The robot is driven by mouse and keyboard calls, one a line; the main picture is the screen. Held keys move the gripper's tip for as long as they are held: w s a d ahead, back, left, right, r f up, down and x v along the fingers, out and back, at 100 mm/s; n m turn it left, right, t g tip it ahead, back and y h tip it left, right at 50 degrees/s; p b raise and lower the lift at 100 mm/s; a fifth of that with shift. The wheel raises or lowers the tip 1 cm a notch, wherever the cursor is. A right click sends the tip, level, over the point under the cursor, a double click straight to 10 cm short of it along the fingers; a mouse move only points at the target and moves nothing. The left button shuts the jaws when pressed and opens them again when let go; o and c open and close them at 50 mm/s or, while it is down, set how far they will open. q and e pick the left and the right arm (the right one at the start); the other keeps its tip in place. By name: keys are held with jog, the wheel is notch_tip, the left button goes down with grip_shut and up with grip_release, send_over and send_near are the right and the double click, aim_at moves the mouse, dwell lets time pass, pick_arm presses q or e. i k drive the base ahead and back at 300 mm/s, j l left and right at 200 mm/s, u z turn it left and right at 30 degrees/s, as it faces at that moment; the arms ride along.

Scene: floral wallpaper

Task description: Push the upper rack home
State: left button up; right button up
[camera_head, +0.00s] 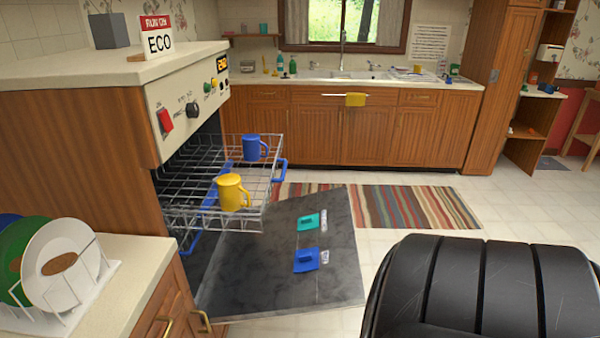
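The upper rack (185,186) is a wire basket pulled out of the dishwasher (180,105) at the left. A blue handle (280,171) is on its front edge. A yellow mug (231,193) and a blue mug (252,147) stand upright in it. The dishwasher door (270,270) hangs open below the rack, with a teal item (308,221) and a blue item (306,260) on its inner face. Blue parts show beneath the rack, perhaps of a lower rack, mostly hidden. Neither of my grippers is in view.
A dish rack with plates (65,265) stands on the counter at the lower left. A black padded shape (480,295) fills the lower right. A striped rug (400,206) lies on the floor.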

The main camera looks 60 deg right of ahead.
aim_at(272, 180)
jog(key=l+z, duration=0.15)
jog(key=z, duration=0.25)
jog(key=l+z, duration=0.1)
jog(key=z, duration=0.25)
jog(key=i+l+z, duration=0.1)
jog(key=z, duration=0.3)
jog(key=l+z, duration=0.1)
jog(key=z, duration=0.25)
